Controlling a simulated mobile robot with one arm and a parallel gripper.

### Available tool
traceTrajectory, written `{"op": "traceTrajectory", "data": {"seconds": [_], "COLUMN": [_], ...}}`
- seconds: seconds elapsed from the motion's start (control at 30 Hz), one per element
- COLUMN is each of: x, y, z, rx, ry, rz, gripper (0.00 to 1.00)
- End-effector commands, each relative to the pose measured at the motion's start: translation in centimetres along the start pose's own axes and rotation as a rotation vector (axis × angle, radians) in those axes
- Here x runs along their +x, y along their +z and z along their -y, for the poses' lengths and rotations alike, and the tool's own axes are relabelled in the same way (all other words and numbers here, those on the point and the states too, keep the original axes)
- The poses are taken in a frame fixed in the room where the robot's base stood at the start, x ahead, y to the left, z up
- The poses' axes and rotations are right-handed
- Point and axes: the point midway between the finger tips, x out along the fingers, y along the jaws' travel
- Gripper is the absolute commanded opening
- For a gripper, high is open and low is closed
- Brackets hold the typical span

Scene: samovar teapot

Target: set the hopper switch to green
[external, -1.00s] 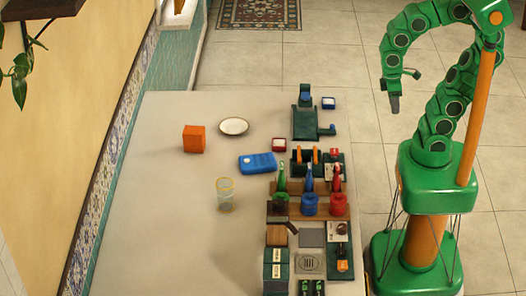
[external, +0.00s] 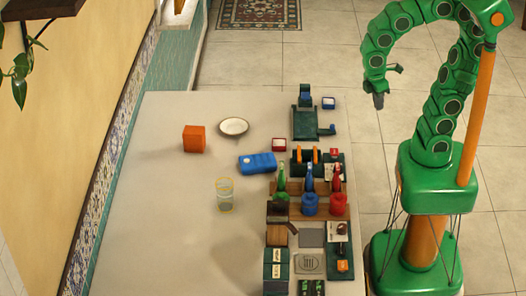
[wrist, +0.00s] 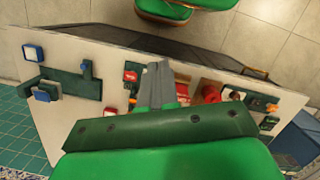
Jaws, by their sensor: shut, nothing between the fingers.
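My gripper (external: 379,100) hangs in the air to the right of the table, apart from everything on it. In the wrist view its grey fingers (wrist: 158,78) are together and empty. No part is clearly readable as the hopper switch. A dark panel with an orange part (external: 342,265) stands at the table's near right. A green panel with two upright orange pieces (external: 305,155) stands further back. Green (external: 281,178), blue (external: 309,180) and red (external: 336,180) upright pieces stand in a row between them. Small labels are too blurred to read.
A dark green device with a blue part (external: 305,120) stands at the far right of the table (external: 160,230). The table's left side is clear.

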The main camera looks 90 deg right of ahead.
Motion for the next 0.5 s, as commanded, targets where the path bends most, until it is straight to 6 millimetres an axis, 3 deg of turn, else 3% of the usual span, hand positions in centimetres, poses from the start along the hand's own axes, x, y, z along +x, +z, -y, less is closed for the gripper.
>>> {"op": "traceTrajectory", "data": {"seconds": [0.5], "x": [-2.1], "y": [-9.2], "z": [2.0], "rx": [-0.551], "ry": [0.063], "rz": [0.063], "gripper": [0.0]}}
